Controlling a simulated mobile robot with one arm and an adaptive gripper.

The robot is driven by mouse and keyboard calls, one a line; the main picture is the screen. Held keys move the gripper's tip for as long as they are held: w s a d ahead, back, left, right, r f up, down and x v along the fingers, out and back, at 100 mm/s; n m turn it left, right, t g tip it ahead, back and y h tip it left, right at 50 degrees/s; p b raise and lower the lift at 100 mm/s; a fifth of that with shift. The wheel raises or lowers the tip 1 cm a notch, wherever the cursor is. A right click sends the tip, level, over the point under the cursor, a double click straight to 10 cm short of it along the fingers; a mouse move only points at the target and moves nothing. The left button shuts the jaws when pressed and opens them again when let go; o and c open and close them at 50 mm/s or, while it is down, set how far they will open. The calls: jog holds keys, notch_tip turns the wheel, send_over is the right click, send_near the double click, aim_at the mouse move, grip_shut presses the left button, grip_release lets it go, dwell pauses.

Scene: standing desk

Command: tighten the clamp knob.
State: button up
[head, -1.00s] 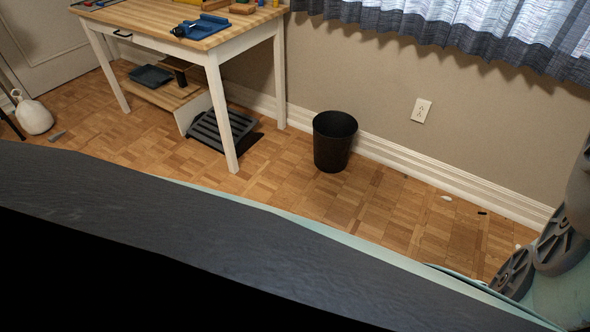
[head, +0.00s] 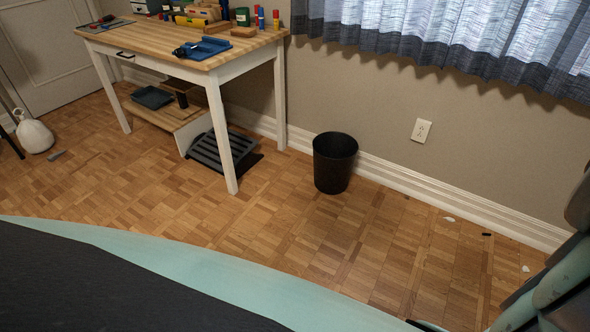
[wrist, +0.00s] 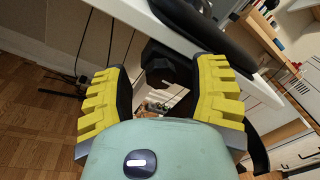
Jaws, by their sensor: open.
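My gripper (wrist: 163,66) shows in the wrist view with its two yellow-padded fingers spread apart. A dark, faceted knob (wrist: 168,70) sits between the fingers, below a white desk edge (wrist: 180,30). I cannot tell whether either finger touches it. A black curved part (wrist: 222,38), perhaps of the clamp, runs along the desk edge above the right finger. My gripper and this knob are not in the head view.
In the head view, a wooden-topped workbench (head: 140,42) holds a blue tool (head: 203,48) and several small items. A black bin (head: 334,163) stands by the wall. Small scraps lie on the parquet (head: 300,240). In the wrist view, cables (wrist: 82,65) hang at left.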

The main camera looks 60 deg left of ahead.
grip_shut()
jog(key=m+p, duration=0.3)
jog(key=shift+a+f+p, duration=0.1)
jog(key=shift+f+p, duration=0.05)
jog(key=shift+p, duration=0.2)
dwell(0.8)
grip_release()
dwell(0.3)
jog(key=shift+r, duration=0.2)
